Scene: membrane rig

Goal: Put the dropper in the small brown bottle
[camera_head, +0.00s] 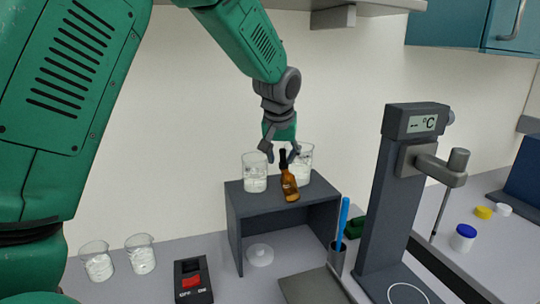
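The small brown bottle (290,189) stands at the front of the dark grey shelf stand (233,203), with its top leaning slightly left in the picture. A black dropper top (283,157) shows at its neck; I cannot tell how far the dropper sits inside the bottle. My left gripper (280,157) points down just above the bottle. Its fingers are spread apart on either side of the black top, with no clear contact visible. My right gripper is not in view.
Two beakers of white contents (255,178) flank the bottle closely. Two more beakers (140,258) stand lower left, near a red-switch box (191,282). A blue rod (342,220) stands in a holder. A tall °C device (382,200) rises right. A white lidded dish (259,255) lies under the stand.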

